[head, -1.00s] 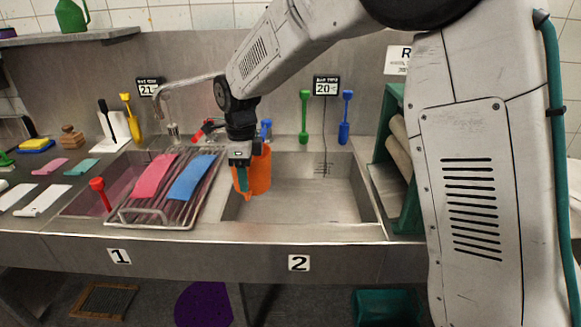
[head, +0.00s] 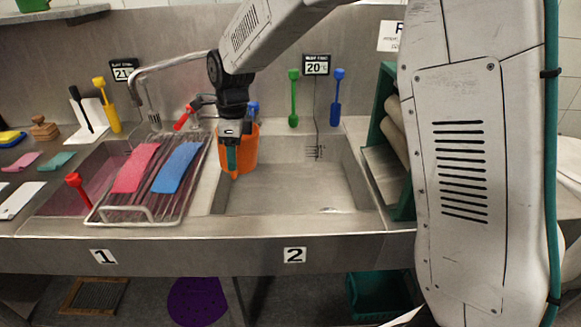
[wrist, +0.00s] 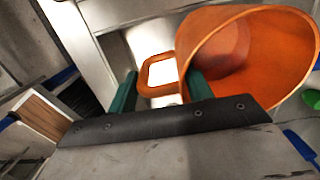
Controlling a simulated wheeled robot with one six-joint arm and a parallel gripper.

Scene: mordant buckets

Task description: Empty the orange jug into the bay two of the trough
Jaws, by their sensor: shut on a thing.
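The orange jug (head: 246,148) hangs over the left edge of bay two (head: 290,190), the right basin of the steel trough, marked by a 2 plate on its front. My gripper (head: 231,158) is shut on the jug's handle (wrist: 147,75), which shows between the green fingers in the wrist view. In that view the jug (wrist: 285,75) has its wide mouth towards the camera, with a darker reddish patch inside; I cannot tell the liquid's level. The jug looks about upright in the head view. Bay two's floor looks bare, apart from a small bright spot near its front.
A wire rack (head: 150,214) with pink and blue pads lies over bay one (head: 90,180), left of the jug. A tap (head: 150,75) arches behind the rack. Green (head: 293,100) and blue (head: 337,100) tools stand behind bay two. A green shelf unit (head: 398,150) stands at its right.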

